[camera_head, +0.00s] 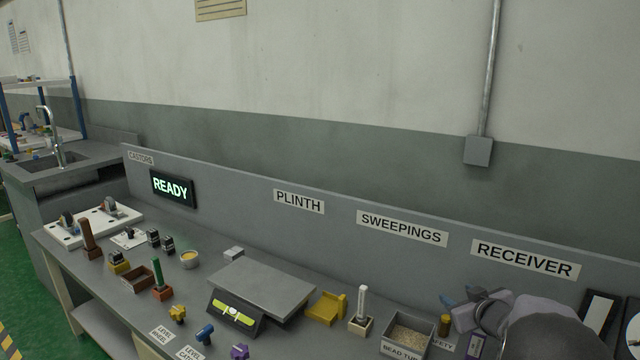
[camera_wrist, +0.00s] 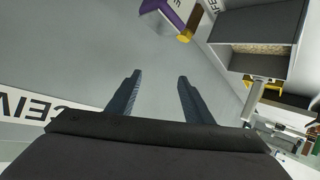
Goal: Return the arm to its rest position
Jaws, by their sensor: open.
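My gripper (camera_wrist: 158,90) shows in the wrist view as two dark, ridged fingers held well apart. Nothing is between them but grey surface behind. In the head view my arm fills the lower right corner, near the RECEIVER label (camera_head: 525,260); the fingertips cannot be made out there. A purple and white block with a yellow end (camera_wrist: 172,15) lies ahead of the fingers in the wrist view, apart from them.
A bead tub (camera_head: 405,335) stands left of my arm; it also shows in the wrist view (camera_wrist: 262,30). The grey plinth (camera_head: 262,286), a yellow tray (camera_head: 326,306), a white-handled tool (camera_head: 362,308) and several small coloured parts stand farther left. A READY display (camera_head: 171,188) is lit. The back panel runs behind.

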